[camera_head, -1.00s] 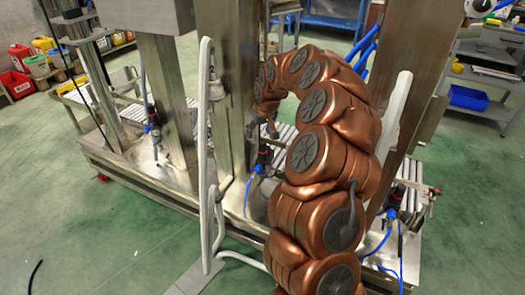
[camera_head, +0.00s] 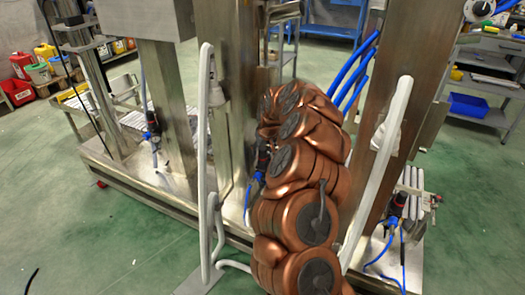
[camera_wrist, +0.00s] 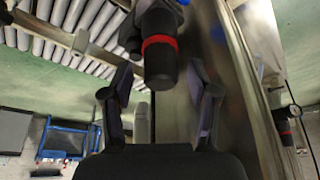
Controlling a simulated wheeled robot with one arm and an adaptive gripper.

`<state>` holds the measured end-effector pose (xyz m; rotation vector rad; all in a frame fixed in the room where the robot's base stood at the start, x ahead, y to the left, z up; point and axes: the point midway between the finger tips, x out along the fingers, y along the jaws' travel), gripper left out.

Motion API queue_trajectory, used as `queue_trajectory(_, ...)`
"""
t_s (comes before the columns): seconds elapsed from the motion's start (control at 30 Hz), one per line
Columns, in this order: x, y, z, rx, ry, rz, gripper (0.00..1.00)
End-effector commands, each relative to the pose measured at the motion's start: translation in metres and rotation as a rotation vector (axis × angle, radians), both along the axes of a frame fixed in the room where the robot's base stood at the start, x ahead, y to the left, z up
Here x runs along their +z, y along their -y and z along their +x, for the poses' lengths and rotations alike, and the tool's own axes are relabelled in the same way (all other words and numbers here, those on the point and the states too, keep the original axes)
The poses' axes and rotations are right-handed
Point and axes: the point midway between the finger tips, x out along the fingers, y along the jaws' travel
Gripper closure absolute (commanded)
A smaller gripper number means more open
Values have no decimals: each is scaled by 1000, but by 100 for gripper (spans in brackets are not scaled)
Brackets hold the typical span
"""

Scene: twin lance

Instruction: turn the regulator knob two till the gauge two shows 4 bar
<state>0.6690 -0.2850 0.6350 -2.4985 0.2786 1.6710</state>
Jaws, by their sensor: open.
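In the wrist view a dark regulator knob with a red ring (camera_wrist: 159,58) hangs in the upper middle, between and a little beyond the fingertips of my gripper (camera_wrist: 162,85). The gripper is open, with one finger on each side, and holds nothing. In the head view the middle regulator (camera_head: 262,158) stands just left of my copper arm, partly covered; my gripper is hidden behind the arm. The gauge of the regulator ahead of the gripper cannot be made out, so no reading shows. No number labels can be read.
Another regulator with a small round gauge (camera_wrist: 294,111) is at the right of the wrist view. In the head view, regulators stand at left (camera_head: 152,122) and right (camera_head: 397,205). Steel columns (camera_head: 232,90), white bent tubes (camera_head: 204,150) and blue hoses crowd the arm.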

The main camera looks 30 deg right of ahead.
Motion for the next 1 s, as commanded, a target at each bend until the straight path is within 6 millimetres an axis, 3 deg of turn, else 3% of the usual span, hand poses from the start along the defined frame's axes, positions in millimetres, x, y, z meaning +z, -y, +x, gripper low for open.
queue_trajectory(0.27, -2, 0, 1, 0, 0, 0, 40)
queue_trajectory(0.83, -2, 0, 1, 0, 0, 0, 98)
queue_trajectory(1.0, -2, 0, 1, -5, 1, 0, 100)
